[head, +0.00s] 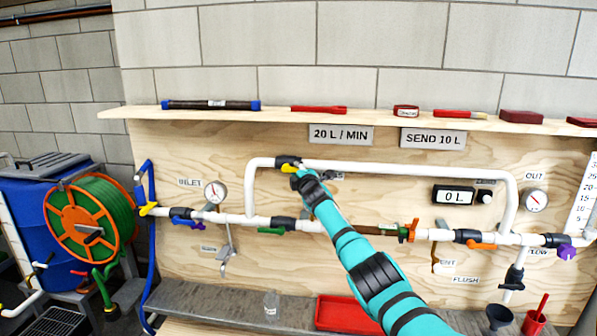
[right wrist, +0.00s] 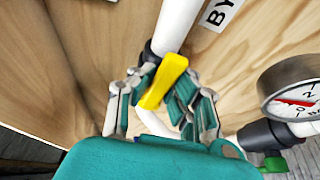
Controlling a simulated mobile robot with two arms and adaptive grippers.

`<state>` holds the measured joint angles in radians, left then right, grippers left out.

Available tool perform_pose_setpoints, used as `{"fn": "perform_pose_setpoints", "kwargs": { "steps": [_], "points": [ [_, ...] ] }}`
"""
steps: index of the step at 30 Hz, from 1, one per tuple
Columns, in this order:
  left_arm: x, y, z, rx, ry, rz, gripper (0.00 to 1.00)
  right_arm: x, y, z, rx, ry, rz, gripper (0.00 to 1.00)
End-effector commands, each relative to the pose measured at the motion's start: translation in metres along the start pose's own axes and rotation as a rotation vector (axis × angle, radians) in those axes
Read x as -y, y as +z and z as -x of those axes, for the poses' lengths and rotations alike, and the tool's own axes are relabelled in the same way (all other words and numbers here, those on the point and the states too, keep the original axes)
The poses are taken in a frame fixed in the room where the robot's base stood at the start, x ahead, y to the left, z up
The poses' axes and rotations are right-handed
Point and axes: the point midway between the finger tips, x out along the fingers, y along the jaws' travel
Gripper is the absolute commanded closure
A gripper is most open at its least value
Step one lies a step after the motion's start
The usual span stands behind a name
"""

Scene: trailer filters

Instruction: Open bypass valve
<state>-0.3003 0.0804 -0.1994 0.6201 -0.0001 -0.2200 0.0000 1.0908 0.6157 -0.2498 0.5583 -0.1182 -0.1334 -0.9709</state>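The bypass valve (head: 283,161) is a dark fitting near the left end of the raised white bypass pipe (head: 400,170). It has a yellow handle (head: 291,167), which also shows in the right wrist view (right wrist: 168,75). My right gripper (head: 297,174) is at this handle, reaching up from the lower right. In the right wrist view the right gripper's fingers (right wrist: 166,88) bend inward on both sides of the handle and appear to touch it. The handle's exact angle to the pipe is hard to tell. My left gripper is out of view.
The bypass label (right wrist: 222,12) is partly hidden by my arm in the head view. A gauge (right wrist: 293,95) and a green handle (right wrist: 273,163) are near the right gripper. Lower pipes carry other coloured valves. A shelf (head: 380,115) runs above; a red tray (head: 345,315) sits below.

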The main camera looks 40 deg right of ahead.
Motion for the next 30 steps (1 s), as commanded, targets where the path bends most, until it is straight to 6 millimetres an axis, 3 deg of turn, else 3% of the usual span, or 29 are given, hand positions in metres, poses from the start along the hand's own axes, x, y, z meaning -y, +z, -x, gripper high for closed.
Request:
{"fn": "perform_pose_setpoints", "kwargs": {
  "steps": [1,7,20,30],
  "points": [
    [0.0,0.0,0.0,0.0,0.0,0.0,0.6,-0.008,-0.001,0.0,-0.003,0.013,-0.005,0.82],
    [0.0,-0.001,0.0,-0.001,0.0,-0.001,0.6,-0.005,0.0,0.0,-0.002,0.009,-0.004,0.59],
    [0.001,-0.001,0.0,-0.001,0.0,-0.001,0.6,-0.001,0.001,0.005,0.0,0.004,0.0,0.59],
    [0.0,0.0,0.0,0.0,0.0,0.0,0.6,-0.001,0.0,0.038,-0.002,0.005,0.002,0.59]
  ]
}}
